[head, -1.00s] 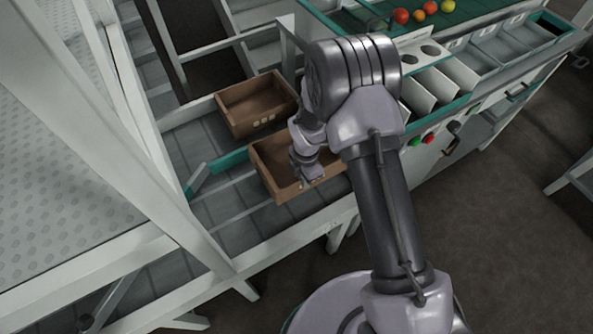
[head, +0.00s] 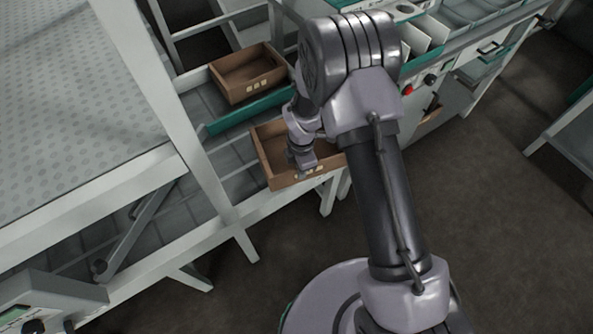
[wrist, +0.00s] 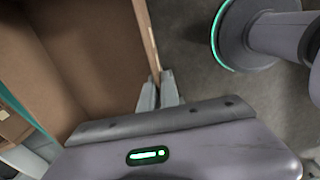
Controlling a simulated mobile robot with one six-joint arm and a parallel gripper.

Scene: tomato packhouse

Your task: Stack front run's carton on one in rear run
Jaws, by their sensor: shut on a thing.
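The front run's carton (head: 263,160), an open brown box, is in my gripper (head: 303,170) in the head view. My gripper is shut on its near wall, beside the pale label marks. In the wrist view the fingers (wrist: 160,92) pinch the rim of this carton (wrist: 95,50), whose inside looks empty. The carton overlaps the conveyor's front rail in the head view and seems raised off the rollers. A similar carton (head: 240,93) sits in the rear run, open and apparently empty. My arm hides part of the held carton's right side.
A green divider (head: 250,113) runs between the two runs. The grey roller bed (head: 225,155) left of the held carton is clear. A white post (head: 160,90) stands at the left. The packing bench with grey bins (head: 470,15) is at the upper right.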

